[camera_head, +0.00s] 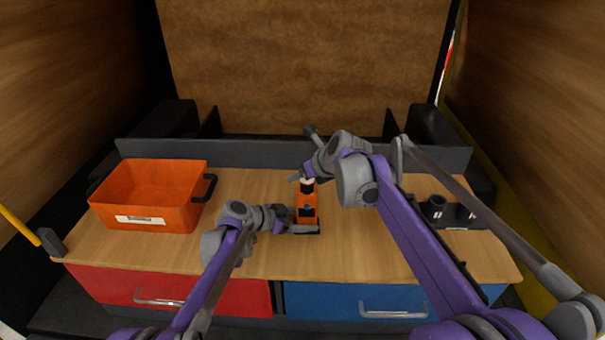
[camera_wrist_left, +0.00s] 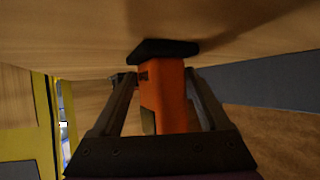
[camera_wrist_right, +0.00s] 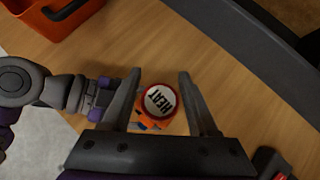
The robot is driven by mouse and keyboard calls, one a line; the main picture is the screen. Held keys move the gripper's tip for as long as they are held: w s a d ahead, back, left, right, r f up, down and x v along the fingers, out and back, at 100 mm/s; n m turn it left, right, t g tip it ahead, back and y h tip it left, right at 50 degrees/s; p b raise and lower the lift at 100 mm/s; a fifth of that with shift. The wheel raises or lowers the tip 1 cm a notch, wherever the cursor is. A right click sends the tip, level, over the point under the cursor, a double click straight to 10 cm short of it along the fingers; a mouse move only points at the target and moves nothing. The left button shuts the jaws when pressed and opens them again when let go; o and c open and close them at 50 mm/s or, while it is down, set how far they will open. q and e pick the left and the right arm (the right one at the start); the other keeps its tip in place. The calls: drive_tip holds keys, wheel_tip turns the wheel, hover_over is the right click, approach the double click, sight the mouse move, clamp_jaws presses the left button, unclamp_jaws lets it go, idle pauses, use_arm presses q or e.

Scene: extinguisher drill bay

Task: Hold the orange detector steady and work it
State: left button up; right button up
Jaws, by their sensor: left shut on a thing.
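The orange detector (camera_head: 307,206) stands upright near the middle of the wooden worktop, on a dark base. My left gripper (camera_head: 302,222) is shut on its lower body from the left; the left wrist view shows the orange body (camera_wrist_left: 168,100) between the fingers, with the dark base (camera_wrist_left: 163,49) beyond. My right gripper (camera_head: 302,178) is above the detector's top. In the right wrist view its fingers (camera_wrist_right: 160,95) are apart, with the detector's round cap (camera_wrist_right: 160,101), white with a red rim and the word HEAT, between them. I see gaps beside the cap.
An orange bin (camera_head: 146,216) with black handles stands on the left of the worktop (camera_head: 250,259). A dark holder (camera_head: 450,213) with round cups is on the right. A low grey wall (camera_head: 250,154) runs along the back. Red and blue drawers are below the front edge.

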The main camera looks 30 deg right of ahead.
drive_tip(key=shift+o, duration=1)
drive_tip(key=shift+r, duration=0.1)
use_arm(q)
drive_tip(key=shift+c, duration=0.3)
drive_tip(key=c, duration=0.4)
use_arm(e)
drive_tip(key=a+v, duration=0.1)
drive_tip(key=v, duration=1)
drive_tip(key=shift+s+d+r, duration=0.3)
drive_tip(key=shift+s+d, duration=0.05)
drive_tip(key=shift+d, duration=0.15)
use_arm(q)
drive_tip(key=o, duration=1.1)
drive_tip(key=shift+c, duration=0.2)
drive_tip(key=shift+a, duration=0.1)
